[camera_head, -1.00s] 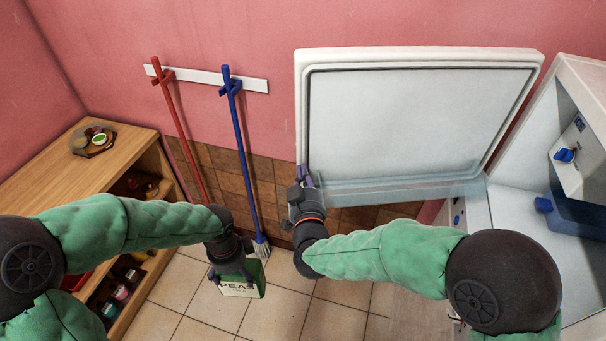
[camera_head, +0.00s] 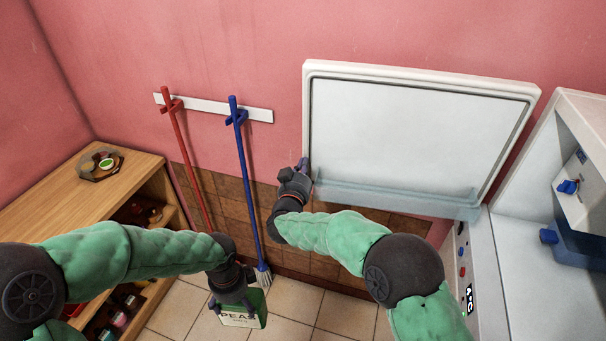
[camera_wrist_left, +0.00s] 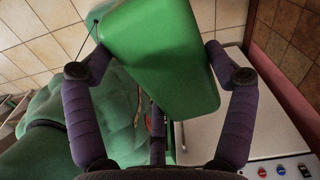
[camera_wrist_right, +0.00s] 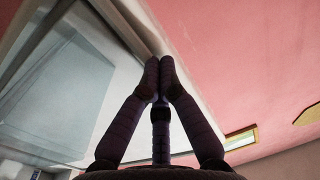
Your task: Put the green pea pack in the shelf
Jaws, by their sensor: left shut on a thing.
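The green pea pack (camera_head: 246,316), with a pale label reading PEAS, hangs below my left gripper (camera_head: 232,292) above the tiled floor. In the left wrist view the green pack (camera_wrist_left: 165,60) sits between the two fingers, which are shut on it. The open wooden shelf (camera_head: 152,240) stands at the left, with goods in its compartments; my left arm hides part of it. My right gripper (camera_head: 300,165) is at the left edge of a raised white lid (camera_head: 420,130). In the right wrist view its fingertips (camera_wrist_right: 159,72) meet, with nothing seen between them; contact with the lid is unclear.
A plate with small items (camera_head: 100,164) rests on the shelf top. A red-handled pole (camera_head: 183,150) and a blue-handled brush (camera_head: 243,165) hang on the pink wall. A white appliance with buttons (camera_head: 485,285) stands at the right. Tiled floor (camera_head: 290,310) is free between.

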